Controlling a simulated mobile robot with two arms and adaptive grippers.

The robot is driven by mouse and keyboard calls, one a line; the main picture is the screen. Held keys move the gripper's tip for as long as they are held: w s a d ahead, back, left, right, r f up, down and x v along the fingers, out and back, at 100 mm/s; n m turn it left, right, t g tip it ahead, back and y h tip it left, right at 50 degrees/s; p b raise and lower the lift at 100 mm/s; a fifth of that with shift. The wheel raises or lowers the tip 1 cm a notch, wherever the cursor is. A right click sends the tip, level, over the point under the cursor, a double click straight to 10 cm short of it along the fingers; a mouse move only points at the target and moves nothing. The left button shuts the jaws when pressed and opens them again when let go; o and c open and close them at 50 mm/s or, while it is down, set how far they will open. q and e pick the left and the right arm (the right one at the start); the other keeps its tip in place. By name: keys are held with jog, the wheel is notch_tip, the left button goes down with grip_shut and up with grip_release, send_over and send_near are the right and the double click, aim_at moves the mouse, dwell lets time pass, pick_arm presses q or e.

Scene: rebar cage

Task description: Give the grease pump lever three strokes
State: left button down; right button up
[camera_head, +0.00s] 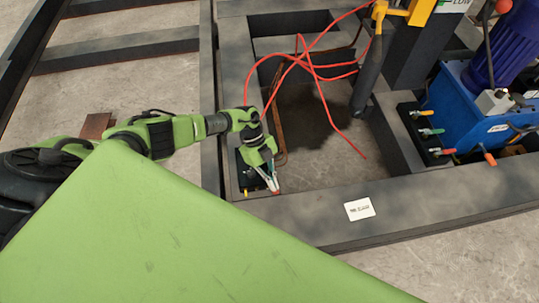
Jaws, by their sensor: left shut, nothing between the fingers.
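My left gripper (273,184) reaches in from the left and points down at the frame's near inner corner. It is shut and holds nothing. Beside and partly under it is a small dark block (246,181) with a green part; the gripper covers much of it. I cannot tell whether the fingertips touch it. No part is clearly marked as the grease pump lever. A lever with a red knob (503,6) stands by the blue machine at the top right. My right gripper is not in view.
A dark steel frame (310,221) surrounds an open floor gap. Red hoses (318,77) cross the gap. Small coloured levers on a black plate (424,133) stand beside the blue machine (470,115). A white label (360,209) lies on the frame.

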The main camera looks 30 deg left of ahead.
pick_arm(q)
jog(key=shift+s+d+f, duration=0.15)
jog(key=shift+s+f, duration=0.05)
jog(key=shift+f, duration=0.45)
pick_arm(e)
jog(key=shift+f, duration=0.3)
pick_arm(q)
jog(key=shift+f+b, duration=0.15)
jog(key=shift+b, duration=0.2)
jog(key=shift+s+f, duration=0.1)
jog(key=shift+f, duration=0.1)
jog(key=w+a+r+p, duration=0.4)
jog(key=w+r, duration=0.1)
jog(key=r, duration=0.6)
jog(key=shift+w+r, duration=0.15)
jog(key=shift+w, duration=0.25)
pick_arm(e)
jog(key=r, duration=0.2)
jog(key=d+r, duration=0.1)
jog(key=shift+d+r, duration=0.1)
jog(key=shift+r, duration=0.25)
pick_arm(q)
jog(key=shift+a, duration=0.1)
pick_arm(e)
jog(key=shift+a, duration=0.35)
